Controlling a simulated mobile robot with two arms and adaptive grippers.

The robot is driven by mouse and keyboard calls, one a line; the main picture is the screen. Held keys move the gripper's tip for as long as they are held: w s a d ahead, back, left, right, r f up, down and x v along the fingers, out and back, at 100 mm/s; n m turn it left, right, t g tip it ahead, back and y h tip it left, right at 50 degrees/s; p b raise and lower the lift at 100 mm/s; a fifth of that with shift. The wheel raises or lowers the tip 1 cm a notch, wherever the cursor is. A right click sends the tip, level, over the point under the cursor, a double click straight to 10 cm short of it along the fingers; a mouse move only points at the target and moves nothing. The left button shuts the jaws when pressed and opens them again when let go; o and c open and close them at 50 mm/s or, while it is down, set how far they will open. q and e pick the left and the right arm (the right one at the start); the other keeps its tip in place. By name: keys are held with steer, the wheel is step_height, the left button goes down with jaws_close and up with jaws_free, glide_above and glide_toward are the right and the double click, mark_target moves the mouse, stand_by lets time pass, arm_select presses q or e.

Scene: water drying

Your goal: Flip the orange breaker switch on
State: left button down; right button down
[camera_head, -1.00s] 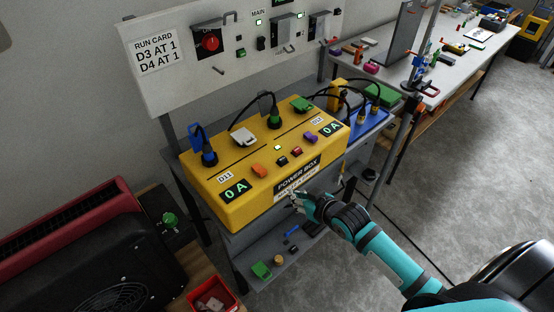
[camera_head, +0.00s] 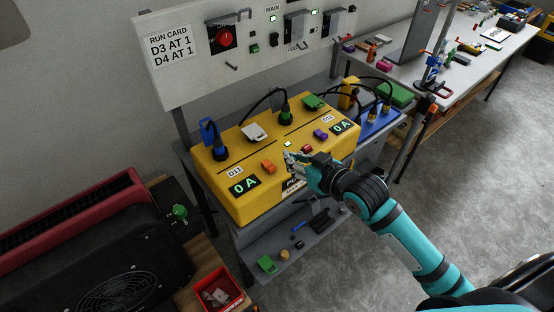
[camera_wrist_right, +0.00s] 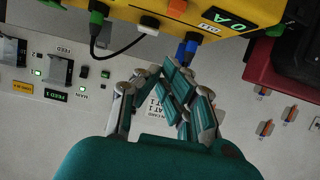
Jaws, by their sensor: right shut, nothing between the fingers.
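The orange breaker switch (camera_head: 268,167) sits on top of the yellow power box (camera_head: 236,201), beside the D11 label and above a green "0 A" display (camera_head: 245,185). It also shows in the right wrist view (camera_wrist_right: 177,6), near the top edge. My right gripper (camera_head: 288,157) is shut and empty. In the head view it is over the front of the box, to the right of the orange switch and apart from it. It hides part of the box's front label and some small switches. In the right wrist view the fingers (camera_wrist_right: 172,68) come together below the box. My left gripper is out of view.
A panel (camera_head: 180,75) with a red knob (camera_head: 224,37) stands behind. A red tray (camera_head: 219,289) is at lower left.

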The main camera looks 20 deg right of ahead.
steer(key=p, duration=0.1)
glide_above(277, 173)
steer(key=shift+w+a+f, duration=0.1)
steer(key=shift+f, duration=0.5)
steer(key=shift+w+a+f, duration=0.1)
steer(key=shift+f, duration=0.5)
step_height(277, 173, down, 3)
steer(key=shift+r+p, duration=0.1)
steer(key=shift+p, duration=0.3)
steer(key=shift+s+d+f, duration=0.15)
steer(key=shift+s+f, duration=0.15)
steer(key=shift+f, duration=0.4)
steer(key=shift+w+f, duration=0.1)
